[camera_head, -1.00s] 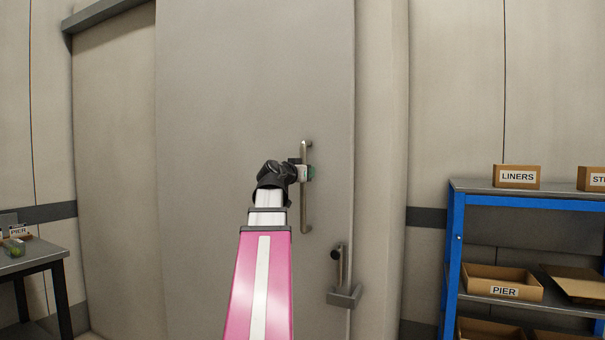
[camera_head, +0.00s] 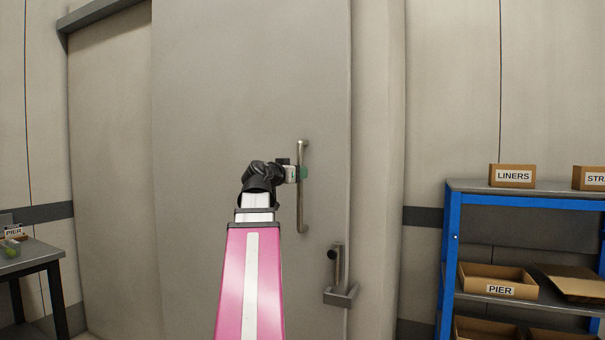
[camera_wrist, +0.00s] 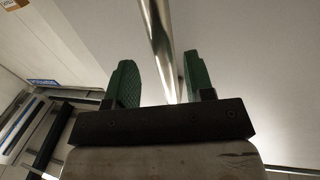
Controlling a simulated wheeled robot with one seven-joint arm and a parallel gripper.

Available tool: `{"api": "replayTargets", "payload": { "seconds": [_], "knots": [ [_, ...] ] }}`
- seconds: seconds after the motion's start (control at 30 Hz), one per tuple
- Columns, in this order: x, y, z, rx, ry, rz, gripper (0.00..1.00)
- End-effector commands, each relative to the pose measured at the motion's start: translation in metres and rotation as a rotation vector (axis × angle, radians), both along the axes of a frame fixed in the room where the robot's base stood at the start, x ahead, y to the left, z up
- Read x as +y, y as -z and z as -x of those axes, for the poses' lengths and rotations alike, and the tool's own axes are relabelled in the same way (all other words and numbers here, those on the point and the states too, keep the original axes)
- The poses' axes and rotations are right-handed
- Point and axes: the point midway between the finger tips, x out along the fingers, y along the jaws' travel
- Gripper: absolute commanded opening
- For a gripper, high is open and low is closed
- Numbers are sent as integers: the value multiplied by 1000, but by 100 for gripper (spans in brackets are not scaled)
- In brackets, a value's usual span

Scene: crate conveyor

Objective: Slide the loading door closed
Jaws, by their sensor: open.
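The loading door (camera_head: 225,110) is a large plain grey panel in the head view. Its right edge stands beside a pale upright post. A vertical metal bar handle (camera_head: 302,215) is fixed near that edge. My gripper (camera_head: 301,173) is at the upper half of the handle. In the wrist view the handle (camera_wrist: 158,35) runs between the green fingers of my gripper (camera_wrist: 163,80), with a visible gap on both sides. The fingers are open and not clamped on the bar. My wrist hides part of the door behind it.
A latch-like metal bracket (camera_head: 341,296) sits low at the door's right edge. A blue shelf rack (camera_head: 450,255) with cardboard boxes stands on the right. A dark table (camera_head: 35,262) stands at the far left. An overhead rail (camera_head: 95,14) shows at the upper left.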

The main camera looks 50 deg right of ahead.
Motion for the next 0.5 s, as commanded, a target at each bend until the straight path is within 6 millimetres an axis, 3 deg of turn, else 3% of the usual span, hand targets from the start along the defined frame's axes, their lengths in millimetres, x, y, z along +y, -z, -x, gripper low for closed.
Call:
{"api": "replayTargets", "payload": {
  "seconds": [0.03, 0.2, 0.5],
  "knots": [
    [13, 1, 4, -1, -3, 2, 48],
    [40, 1, 8, 0, 0, 1, 48],
    [58, 0, 10, 0, 2, 0, 48]
  ]
}}
